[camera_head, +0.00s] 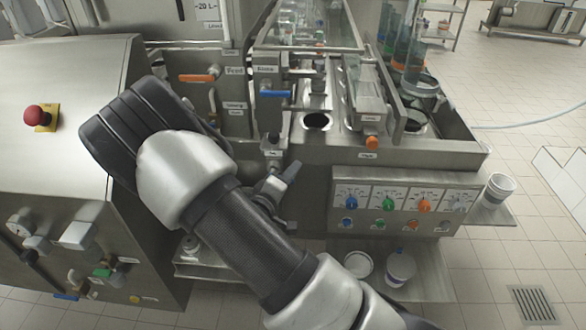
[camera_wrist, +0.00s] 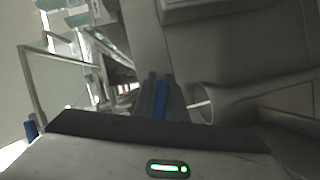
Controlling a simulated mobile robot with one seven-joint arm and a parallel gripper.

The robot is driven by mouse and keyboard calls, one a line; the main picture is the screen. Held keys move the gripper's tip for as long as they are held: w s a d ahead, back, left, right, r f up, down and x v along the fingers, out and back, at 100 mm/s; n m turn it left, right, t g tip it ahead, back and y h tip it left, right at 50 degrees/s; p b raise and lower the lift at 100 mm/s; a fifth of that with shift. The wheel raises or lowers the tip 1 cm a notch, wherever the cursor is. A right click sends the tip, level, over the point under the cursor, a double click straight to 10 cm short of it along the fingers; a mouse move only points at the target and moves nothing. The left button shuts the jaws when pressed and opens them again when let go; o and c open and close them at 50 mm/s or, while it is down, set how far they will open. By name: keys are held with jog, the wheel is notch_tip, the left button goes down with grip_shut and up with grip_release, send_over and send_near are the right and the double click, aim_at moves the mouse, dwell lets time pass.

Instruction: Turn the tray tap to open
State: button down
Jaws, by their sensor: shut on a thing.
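In the wrist view my gripper (camera_wrist: 158,78) is shut on a narrow blue handle (camera_wrist: 160,104), held between its two grey fingers. This looks like the handle of the tray tap. In the head view my gripper (camera_head: 283,180) is partly hidden behind my own arm, below the metal pipe with a small white label. The tap's blue handle cannot be made out there. A curved metal pipe (camera_wrist: 208,102) lies right beside the fingers in the wrist view. How far the tap is turned cannot be told.
Above are a blue-handled tap (camera_head: 274,93) and an orange-handled tap (camera_head: 197,78). A control panel with coloured knobs (camera_head: 405,199) is to the right. A red emergency button (camera_head: 34,115) is at left.

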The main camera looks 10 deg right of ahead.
jog(key=a+f+m+y+b, duration=0.1)
jog(key=m+y+b, duration=0.1)
jog(key=m, duration=0.1)
jog(key=w+a+f+m+y+b, duration=0.1)
jog(key=m+b, duration=0.1)
jog(key=m, duration=0.1)
jog(key=a+f+m+y+b, duration=0.1)
jog(key=m+y+b, duration=0.1)
jog(key=shift+w+a+f+m+y+b, duration=0.15)
jog(key=shift+a+f+m+y+b, duration=0.15)
jog(key=shift+a+m+b, duration=0.1)
jog(key=shift+w+a+r+m+y+b, duration=0.1)
jog(key=shift+a+m+y+b, duration=0.35)
jog(key=shift+b, duration=0.35)
jog(key=c, duration=1.8)
grip_release()
jog(key=shift+r, duration=0.1)
